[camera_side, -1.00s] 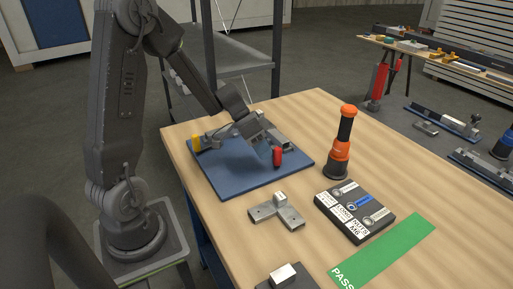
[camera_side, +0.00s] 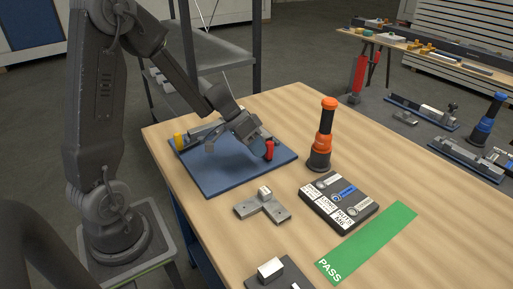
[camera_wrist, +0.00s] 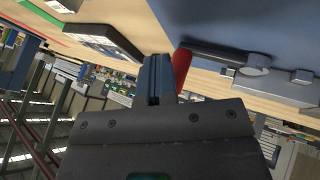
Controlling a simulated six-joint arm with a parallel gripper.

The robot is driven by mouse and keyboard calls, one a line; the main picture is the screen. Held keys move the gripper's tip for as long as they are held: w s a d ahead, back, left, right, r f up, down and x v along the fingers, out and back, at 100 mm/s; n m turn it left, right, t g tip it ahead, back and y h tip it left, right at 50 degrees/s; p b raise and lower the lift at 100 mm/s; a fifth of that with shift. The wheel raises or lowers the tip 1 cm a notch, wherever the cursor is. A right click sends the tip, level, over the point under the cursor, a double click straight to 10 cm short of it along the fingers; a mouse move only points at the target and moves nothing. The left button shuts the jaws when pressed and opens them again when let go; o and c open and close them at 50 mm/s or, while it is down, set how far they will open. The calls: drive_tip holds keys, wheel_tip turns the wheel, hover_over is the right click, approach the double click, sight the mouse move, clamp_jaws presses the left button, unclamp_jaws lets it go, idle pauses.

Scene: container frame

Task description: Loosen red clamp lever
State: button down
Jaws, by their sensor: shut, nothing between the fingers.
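The red clamp lever (camera_side: 269,150) stands upright near the right corner of the blue fixture plate (camera_side: 215,183). My gripper (camera_side: 261,143) is low over the plate, just left of the lever and close to it. In the wrist view the gripper fingers (camera_wrist: 158,62) are together with nothing between them. The red lever (camera_wrist: 181,64) shows right beside them, on their right side. It is outside the fingers; I cannot tell whether they touch. The lever's base is hidden in the wrist view.
A yellow handle (camera_side: 178,141) stands at the plate's left corner. An orange-and-black tool (camera_side: 321,138) stands upright right of the plate. A grey bracket (camera_side: 262,209), a dark labelled tray (camera_side: 339,202) and a green PASS strip (camera_side: 368,241) lie on the wooden table.

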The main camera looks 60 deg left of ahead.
drive_tip(key=shift+w+r, duration=0.1)
drive_tip(key=shift+s+a, duration=0.1)
drive_tip(key=shift+s, duration=0.15)
drive_tip(key=s, duration=0.1)
drive_tip(key=s+a, duration=0.1)
drive_tip(key=s, duration=0.1)
drive_tip(key=shift+s, duration=0.1)
drive_tip(key=s+d+r+y, duration=0.3)
drive_tip(key=s+d+r, duration=0.2)
drive_tip(key=s+r, duration=0.2)
drive_tip(key=s+d+r+n+t+y, duration=0.1)
drive_tip(key=s+d+r+y, duration=0.2)
drive_tip(key=s+d+r, duration=0.2)
drive_tip(key=shift+s+r+n, duration=0.3)
drive_tip(key=shift+s+r, duration=0.9)
drive_tip(key=shift+r, duration=0.15)
idle(0.6)
